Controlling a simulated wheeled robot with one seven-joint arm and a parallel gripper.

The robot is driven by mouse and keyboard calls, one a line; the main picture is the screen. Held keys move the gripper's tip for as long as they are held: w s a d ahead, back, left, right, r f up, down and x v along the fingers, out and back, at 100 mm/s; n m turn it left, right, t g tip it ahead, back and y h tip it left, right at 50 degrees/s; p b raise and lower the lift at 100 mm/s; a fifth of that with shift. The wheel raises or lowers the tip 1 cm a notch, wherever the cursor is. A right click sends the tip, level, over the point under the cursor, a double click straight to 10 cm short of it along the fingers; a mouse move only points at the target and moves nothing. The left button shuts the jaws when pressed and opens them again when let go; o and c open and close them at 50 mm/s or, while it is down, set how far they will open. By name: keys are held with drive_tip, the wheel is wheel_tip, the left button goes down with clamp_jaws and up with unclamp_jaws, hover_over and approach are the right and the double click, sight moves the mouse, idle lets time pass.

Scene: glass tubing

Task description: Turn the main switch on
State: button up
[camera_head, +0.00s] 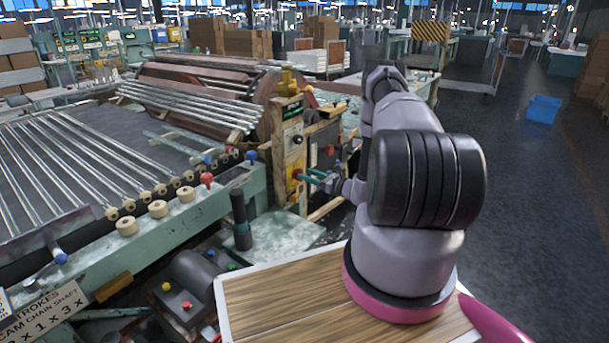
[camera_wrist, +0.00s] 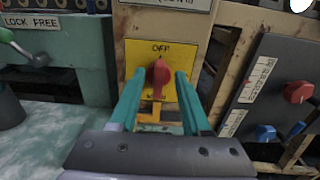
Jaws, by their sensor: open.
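The main switch is a red rotary knob (camera_wrist: 158,74) on a yellow plate (camera_wrist: 137,62) marked "OFF" at the top, in the wrist view. The knob stands roughly upright, toward the OFF mark. Writing below the knob is partly hidden. My gripper (camera_wrist: 160,85) has its two teal fingers apart, one on each side of the knob. I cannot tell whether they touch it.
A dark panel (camera_wrist: 270,85) with red and blue knobs stands right of the post. A green lever (camera_wrist: 22,48) under a "LOCK FREE" label is at left. In the head view, rows of glass tubes (camera_head: 60,165) lie on the machine at left. Open floor (camera_head: 520,170) is at right.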

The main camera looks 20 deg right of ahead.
drive_tip(key=shift+x, duration=0.95)
clamp_jaws()
drive_tip(key=shift+m, duration=0.3)
drive_tip(key=shift+w+d+f+m, duration=0.1)
drive_tip(key=shift+d+f+m, duration=0.15)
drive_tip(key=shift+m, duration=2.6)
drive_tip(key=shift+w+d+f+m, duration=0.2)
drive_tip(key=shift+f+m, duration=0.15)
drive_tip(key=shift+m, duration=2.55)
drive_tip(key=shift+w+d+f+m, duration=0.1)
drive_tip(key=shift+d+f+m, duration=0.15)
drive_tip(key=shift+m, duration=2.6)
drive_tip(key=shift+f, duration=0.1)
